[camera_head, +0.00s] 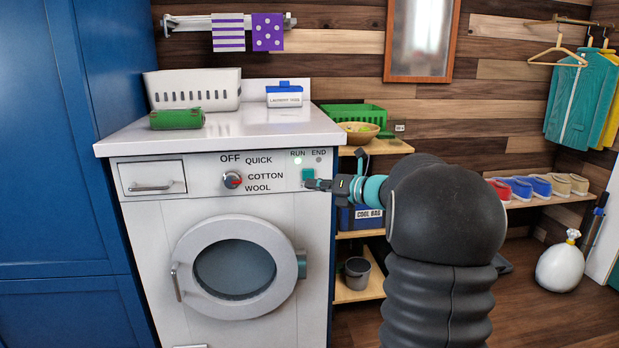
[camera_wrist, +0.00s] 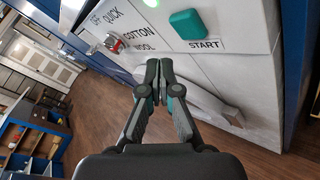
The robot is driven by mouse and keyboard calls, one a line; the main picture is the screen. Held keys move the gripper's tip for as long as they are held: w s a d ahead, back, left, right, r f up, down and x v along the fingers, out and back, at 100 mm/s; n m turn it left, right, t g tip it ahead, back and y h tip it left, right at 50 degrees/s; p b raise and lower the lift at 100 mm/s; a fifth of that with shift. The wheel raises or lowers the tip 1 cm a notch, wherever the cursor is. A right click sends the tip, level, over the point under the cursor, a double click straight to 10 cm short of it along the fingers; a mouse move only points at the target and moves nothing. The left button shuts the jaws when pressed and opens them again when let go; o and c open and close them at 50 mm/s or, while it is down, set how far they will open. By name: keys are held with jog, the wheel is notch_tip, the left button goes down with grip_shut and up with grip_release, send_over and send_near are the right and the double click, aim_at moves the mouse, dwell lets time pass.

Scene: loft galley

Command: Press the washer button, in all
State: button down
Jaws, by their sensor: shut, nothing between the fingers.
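The white washer (camera_head: 180,220) stands against the blue cabinet, its round door shut. Its teal start button (camera_head: 308,174) is at the right of the front panel; in the wrist view the button (camera_wrist: 187,23) sits above the word START. The green RUN light (camera_head: 297,161) is lit and the END light (camera_head: 319,159) is grey. The dial (camera_head: 232,180) has a red mark. My gripper (camera_head: 311,184) is shut and empty, its tips close to the button's lower right. In the wrist view my gripper (camera_wrist: 158,66) shows apart from the button in the picture.
A shelf with a cool bag (camera_head: 368,217) and a grey bucket (camera_head: 357,272) is right of the washer.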

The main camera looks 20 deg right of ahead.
jog(key=shift+s+a, duration=0.2)
jog(key=shift+s, duration=0.45)
jog(key=shift+s+a, duration=0.15)
jog(key=shift+s, duration=0.45)
jog(key=s+a+f+n+g+h, duration=0.1)
jog(key=s+a+f+n+g, duration=0.3)
jog(key=s+f+n, duration=0.4)
jog(key=s+a+f+n+g+h, duration=0.1)
jog(key=s+a+f+n+g, duration=0.3)
jog(key=n, duration=0.7)
jog(key=s+a+n+h, duration=0.3)
jog(key=s+a+n, duration=0.2)
jog(key=s+n, duration=0.4)
jog(key=s+a+r+n+h, duration=0.1)
jog(key=s+a+n+h, duration=0.2)
jog(key=s, duration=1.1)
jog(key=a+n, duration=0.3)
jog(key=n, duration=0.3)
jog(key=shift+s+n+g, duration=0.2)
jog(key=shift+n+g, duration=0.1)
jog(key=shift+g, duration=0.1)
